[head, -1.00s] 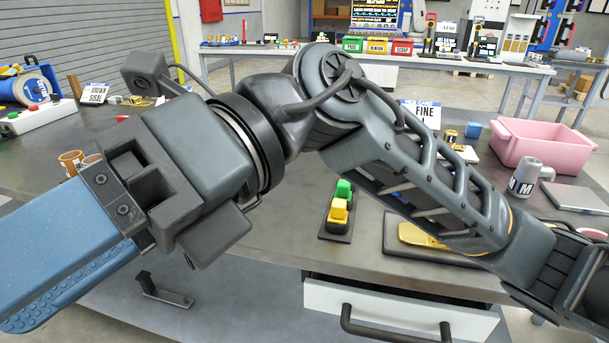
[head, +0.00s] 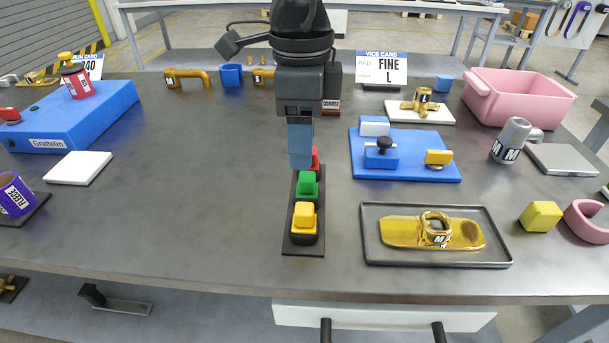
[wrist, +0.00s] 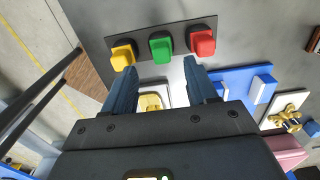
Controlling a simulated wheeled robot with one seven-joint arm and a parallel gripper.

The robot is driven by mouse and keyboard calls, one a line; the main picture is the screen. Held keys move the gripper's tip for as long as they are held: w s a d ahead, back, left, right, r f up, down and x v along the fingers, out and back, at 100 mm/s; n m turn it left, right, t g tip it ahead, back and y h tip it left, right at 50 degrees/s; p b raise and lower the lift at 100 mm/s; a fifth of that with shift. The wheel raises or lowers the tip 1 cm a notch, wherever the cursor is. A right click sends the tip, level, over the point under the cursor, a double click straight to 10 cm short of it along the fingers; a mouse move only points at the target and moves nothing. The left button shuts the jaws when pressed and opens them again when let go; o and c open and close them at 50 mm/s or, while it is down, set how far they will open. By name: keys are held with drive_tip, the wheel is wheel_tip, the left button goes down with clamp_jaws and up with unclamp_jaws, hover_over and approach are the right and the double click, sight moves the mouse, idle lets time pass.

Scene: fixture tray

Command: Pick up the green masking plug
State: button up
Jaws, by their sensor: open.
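The green masking plug (head: 307,185) is the middle one of three on a dark strip (head: 303,250), between a yellow plug (head: 304,216) in front and a red plug (head: 316,158) behind. My gripper (head: 300,167) points down over the back of the strip and partly covers the red plug. In the wrist view my gripper (wrist: 160,67) is open and empty, its two blue fingers apart. The green plug (wrist: 160,48) shows beyond the gap between the fingertips, with yellow on the left and red on the right. Neither finger visibly touches it.
A dark tray (head: 480,262) with a gold part lies right of the strip. A blue board (head: 430,172) with blocks lies behind that tray. A blue box (head: 100,112) and a white pad (head: 78,168) are at left. The table between pad and strip is clear.

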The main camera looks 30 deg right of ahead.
sight(305, 175)
drive_tip(key=shift+d+f+p, duration=0.15)
drive_tip(key=shift+f+p, duration=0.15)
drive_tip(key=shift+f, duration=3.3)
drive_tip(key=shift+c, duration=0.4)
drive_tip(key=c, duration=0.7)
drive_tip(key=shift+o, duration=0.2)
drive_tip(key=shift+r, duration=0.15)
wheel_tip(305, 175, up, 4)
drive_tip(key=shift+r, duration=0.1)
drive_tip(key=s+d+r+b, duration=0.1)
drive_tip(key=s+d+r, duration=0.5)
drive_tip(key=d, duration=0.3)
drive_tip(key=shift+s+r, duration=0.3)
drive_tip(key=shift+s, duration=0.5)
